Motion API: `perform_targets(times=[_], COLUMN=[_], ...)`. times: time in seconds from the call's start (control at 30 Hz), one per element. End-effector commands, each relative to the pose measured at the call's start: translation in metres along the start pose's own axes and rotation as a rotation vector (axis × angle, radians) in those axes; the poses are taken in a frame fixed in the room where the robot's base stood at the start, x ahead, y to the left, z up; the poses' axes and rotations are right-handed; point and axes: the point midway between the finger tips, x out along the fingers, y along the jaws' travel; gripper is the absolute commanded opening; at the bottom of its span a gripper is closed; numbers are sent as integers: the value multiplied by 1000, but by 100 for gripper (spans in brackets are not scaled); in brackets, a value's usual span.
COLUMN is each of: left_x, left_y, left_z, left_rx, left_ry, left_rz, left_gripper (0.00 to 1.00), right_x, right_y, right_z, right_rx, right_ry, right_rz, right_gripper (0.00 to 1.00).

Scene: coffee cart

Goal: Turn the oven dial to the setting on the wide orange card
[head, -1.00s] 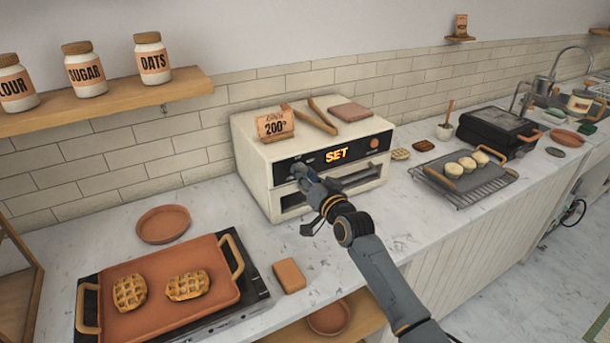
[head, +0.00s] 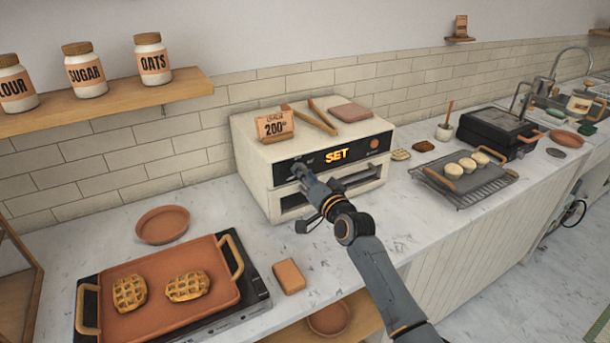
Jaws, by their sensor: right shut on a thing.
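The cream oven (head: 256,184) stands on the counter against the tiled wall. Its black front panel has a display (head: 336,156) that reads "SET" in orange. A wide orange card (head: 274,126) stands on top of the oven and reads "200°", with a smaller word above it that is hard to read. My right gripper (head: 299,173) is at the left end of the oven's front panel, shut on the oven dial, which its fingers hide. The dial's setting cannot be seen. My left gripper is not in view.
Wooden tongs (head: 313,117) and a folded cloth (head: 350,112) lie on the oven. An orange griddle tray (head: 218,262) with two waffles is at the lower left. A terracotta plate (head: 162,225) and an orange-brown block (head: 289,276) lie on the counter. A cooling rack (head: 485,190) is to the right.

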Motion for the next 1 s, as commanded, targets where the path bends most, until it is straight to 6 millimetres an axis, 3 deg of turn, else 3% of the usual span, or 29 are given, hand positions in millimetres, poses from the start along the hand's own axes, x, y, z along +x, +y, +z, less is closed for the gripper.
perform_targets(times=[0.03,0.07,0.17,0.57,0.77,1.0], left_x=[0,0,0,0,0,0], left_y=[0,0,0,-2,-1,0], left_z=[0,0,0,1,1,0], left_rx=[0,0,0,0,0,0], left_ry=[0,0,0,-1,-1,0], left_rz=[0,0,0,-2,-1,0], left_gripper=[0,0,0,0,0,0], right_x=[0,0,0,-5,-29,-74], right_y=[2,2,2,0,1,2], right_z=[3,3,3,1,1,2], right_rx=[3,3,2,1,2,1], right_ry=[-7,-7,-5,-1,-1,-2], right_rz=[4,4,3,0,1,3], right_gripper=[0,35,52,52,52,52])
